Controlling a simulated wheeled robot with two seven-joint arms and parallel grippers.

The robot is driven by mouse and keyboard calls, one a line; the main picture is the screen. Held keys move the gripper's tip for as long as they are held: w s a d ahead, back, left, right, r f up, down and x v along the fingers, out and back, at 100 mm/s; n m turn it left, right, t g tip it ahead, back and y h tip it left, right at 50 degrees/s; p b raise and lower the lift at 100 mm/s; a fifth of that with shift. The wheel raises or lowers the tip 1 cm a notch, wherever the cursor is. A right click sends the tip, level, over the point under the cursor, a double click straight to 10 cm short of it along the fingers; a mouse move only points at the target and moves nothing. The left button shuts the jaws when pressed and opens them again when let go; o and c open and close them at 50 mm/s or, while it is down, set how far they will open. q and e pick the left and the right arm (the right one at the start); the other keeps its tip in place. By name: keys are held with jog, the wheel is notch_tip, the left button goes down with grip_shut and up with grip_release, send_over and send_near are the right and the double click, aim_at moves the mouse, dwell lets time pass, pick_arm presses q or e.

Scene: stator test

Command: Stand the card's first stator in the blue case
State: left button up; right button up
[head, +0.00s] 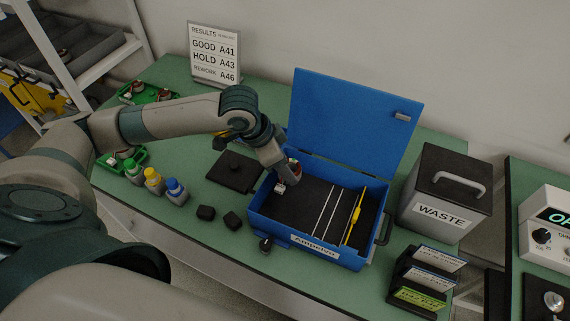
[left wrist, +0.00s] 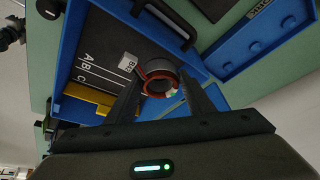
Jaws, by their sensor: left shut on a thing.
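The blue case (head: 309,243) stands open on the green bench, its lid (head: 345,115) raised at the back. Its dark floor has white lines and a yellow strip (head: 355,215) toward the right. My left gripper (head: 292,178) reaches into the left part of the case. In the left wrist view it is shut on a ring-shaped stator (left wrist: 159,82) with a copper-red rim and a white tag (left wrist: 127,65), whose text is too small to read surely. I cannot tell whether the stator touches the floor. A white results card (head: 214,55) lists A41, A43 and A46. My right gripper is out of view.
Green trays (head: 125,160) with parts stand at the left, beside green, yellow and blue-capped bottles (head: 154,180). A waste bin (head: 446,190) and card rack (head: 425,281) stand right.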

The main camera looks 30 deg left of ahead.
pick_arm(q)
jog(key=shift+f, duration=0.55)
jog(key=o, duration=1.1)
jog(key=shift+c, duration=0.2)
jog(key=b+v, duration=0.1)
jog(key=v, duration=1.2)
jog(key=shift+w+d+r, duration=0.15)
jog(key=shift+w, duration=0.05)
